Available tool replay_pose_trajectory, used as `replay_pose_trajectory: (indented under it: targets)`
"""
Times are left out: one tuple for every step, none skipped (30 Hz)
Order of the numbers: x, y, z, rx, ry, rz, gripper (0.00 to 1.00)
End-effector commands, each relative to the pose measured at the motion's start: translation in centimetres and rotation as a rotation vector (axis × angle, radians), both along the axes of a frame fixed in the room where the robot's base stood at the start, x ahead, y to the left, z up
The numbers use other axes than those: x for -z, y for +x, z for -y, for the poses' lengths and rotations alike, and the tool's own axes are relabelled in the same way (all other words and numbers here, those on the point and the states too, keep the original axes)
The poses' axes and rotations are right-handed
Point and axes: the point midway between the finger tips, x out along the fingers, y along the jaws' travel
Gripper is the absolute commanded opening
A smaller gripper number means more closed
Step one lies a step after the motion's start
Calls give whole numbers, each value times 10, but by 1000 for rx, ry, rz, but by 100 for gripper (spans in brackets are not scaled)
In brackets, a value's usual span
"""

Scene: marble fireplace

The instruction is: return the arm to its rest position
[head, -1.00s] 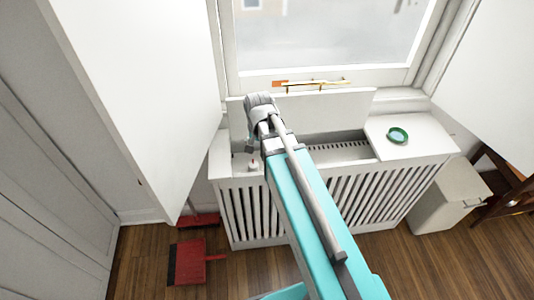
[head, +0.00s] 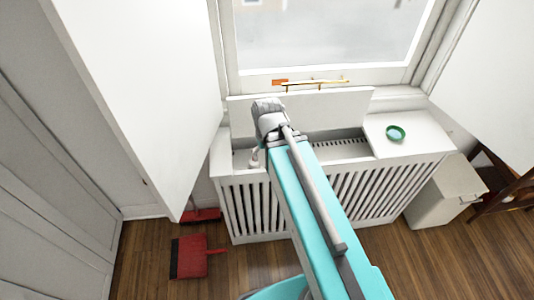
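My turquoise arm reaches up from the bottom of the head view toward the white radiator cover (head: 335,200) under the window. Its grey wrist is in front of the cover's left part. My gripper (head: 258,152) is mostly hidden behind the wrist and arm; only a small grey-white part shows below the wrist, hard to tell from what lies behind it. I cannot see whether its fingers are open or shut, or whether they hold anything.
A green ring-shaped dish (head: 396,133) sits on the cover's right top. The lid panel (head: 340,108) stands raised behind the open slot. White shutters flank the window. A red dustpan (head: 190,257) lies on the floor at left, a white bin (head: 445,193) stands at right.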

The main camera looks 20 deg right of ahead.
Motion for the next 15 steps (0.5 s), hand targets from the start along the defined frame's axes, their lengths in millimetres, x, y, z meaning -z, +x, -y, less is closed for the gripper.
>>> replay_pose_trajectory:
  targets:
    - [0,-1,0,-3,0,0,93]
    - [0,-1,0,-4,0,0,93]
    - [0,-1,0,-5,0,0,93]
    - [0,-1,0,-5,0,0,93]
    - [0,0,0,-5,0,0,93]
    - [0,0,0,-4,0,0,93]
    - [0,0,0,-4,0,0,93]
    - [0,0,0,-4,0,0,93]
    - [0,0,0,-4,0,0,93]
    - [0,0,0,-4,0,0,93]
    - [-1,0,0,-4,0,0,93]
    - [-2,0,0,-4,0,0,93]
    - [-4,0,0,-4,0,0,93]
    - [-6,0,0,-3,0,0,93]
    - [-9,0,0,-3,0,0,93]
